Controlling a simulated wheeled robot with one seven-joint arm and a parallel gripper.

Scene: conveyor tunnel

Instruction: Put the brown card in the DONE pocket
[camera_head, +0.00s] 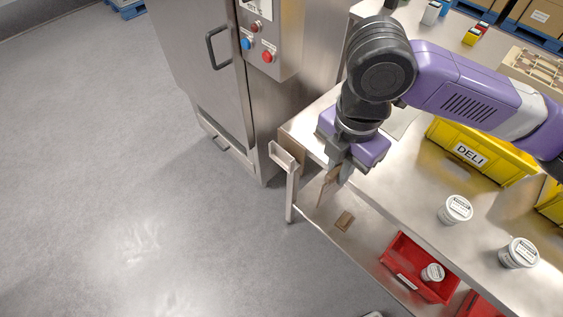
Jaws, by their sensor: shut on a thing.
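My gripper (337,174) points down at the left end of the steel table and is shut on a thin brown card (325,191). The card hangs upright below the fingers, beside the table's edge. A pale metal holder (284,158) is fixed at the table's left corner, to the left of the gripper and apart from the card. A brown piece shows in or behind it. No DONE label can be read, so I cannot tell whether this holder is the DONE pocket. Another small brown piece (344,221) lies on the lower shelf.
A steel cabinet (205,80) with red and blue buttons stands left of the table. The tabletop holds a yellow DELI bin (480,170) and white tubs (456,209) (518,252). A red bin (398,252) with a tub sits on the lower shelf. The floor at left is clear.

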